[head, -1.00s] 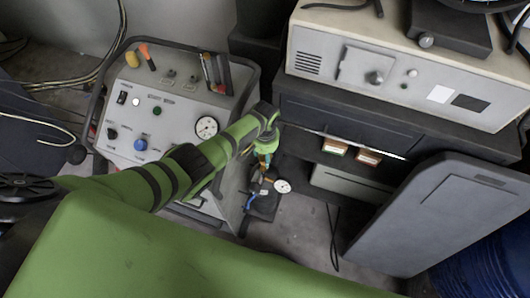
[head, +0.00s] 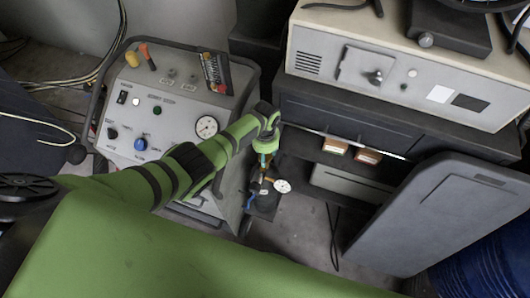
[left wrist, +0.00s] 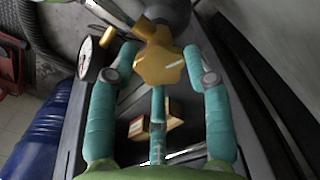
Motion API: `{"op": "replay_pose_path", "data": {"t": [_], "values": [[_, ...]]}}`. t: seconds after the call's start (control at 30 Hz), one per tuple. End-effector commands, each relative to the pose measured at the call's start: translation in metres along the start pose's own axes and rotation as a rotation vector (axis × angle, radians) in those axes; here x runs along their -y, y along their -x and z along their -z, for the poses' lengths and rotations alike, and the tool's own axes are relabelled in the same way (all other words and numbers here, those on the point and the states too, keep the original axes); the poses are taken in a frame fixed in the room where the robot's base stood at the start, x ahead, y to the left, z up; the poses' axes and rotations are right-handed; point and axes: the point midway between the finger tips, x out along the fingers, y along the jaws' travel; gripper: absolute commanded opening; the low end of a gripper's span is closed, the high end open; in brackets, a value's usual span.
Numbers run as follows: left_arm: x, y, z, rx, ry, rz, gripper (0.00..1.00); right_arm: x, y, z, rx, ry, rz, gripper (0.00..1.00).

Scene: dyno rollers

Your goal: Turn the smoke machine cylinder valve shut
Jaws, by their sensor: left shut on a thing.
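The cylinder valve has a gold, lobed knob (left wrist: 162,62) and a brass body, seen at the top middle of the left wrist view. A round white gauge (left wrist: 86,57) sits beside it and also shows in the head view (head: 282,186). My left gripper (head: 264,171) points down at the valve, low between the grey machine and the dark cabinet. In the left wrist view its teal fingers (left wrist: 158,54) stand on either side of the knob, shut on it. The cylinder below is mostly hidden. My right gripper is not in view.
The grey control machine (head: 178,102) with knobs and a dial stands to the left. The dark shelf (head: 300,148) holds small boxes (head: 368,156) to the right. A grey panel (head: 440,215) leans before a blue drum (head: 480,255). Some floor (head: 290,238) is clear.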

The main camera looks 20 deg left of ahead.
Motion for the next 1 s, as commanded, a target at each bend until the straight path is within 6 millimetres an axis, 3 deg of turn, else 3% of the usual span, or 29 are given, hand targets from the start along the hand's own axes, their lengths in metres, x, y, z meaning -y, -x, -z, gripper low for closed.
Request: {"op": "replay_pose_path", "data": {"t": [0.17, 0.2, 0.23, 0.77, 1.0], "values": [[-0.0008, -0.0008, -0.001, 0.003, 0.001, -0.002, 0.17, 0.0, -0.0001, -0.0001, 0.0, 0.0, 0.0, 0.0], [-0.0008, -0.0008, -0.001, 0.003, 0.001, -0.002, 0.66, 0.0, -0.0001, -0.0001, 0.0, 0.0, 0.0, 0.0], [-0.0008, -0.0007, -0.001, 0.002, 0.001, -0.002, 0.74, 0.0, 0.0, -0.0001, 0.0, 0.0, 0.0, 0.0], [0.0, 0.0, 0.0, 0.0, 0.009, 0.0, 0.74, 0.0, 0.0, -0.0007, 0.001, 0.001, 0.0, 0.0], [0.0, -0.0002, -0.0001, 0.0, 0.18, 0.0, 0.74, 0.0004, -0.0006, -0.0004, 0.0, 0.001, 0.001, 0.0]]}}
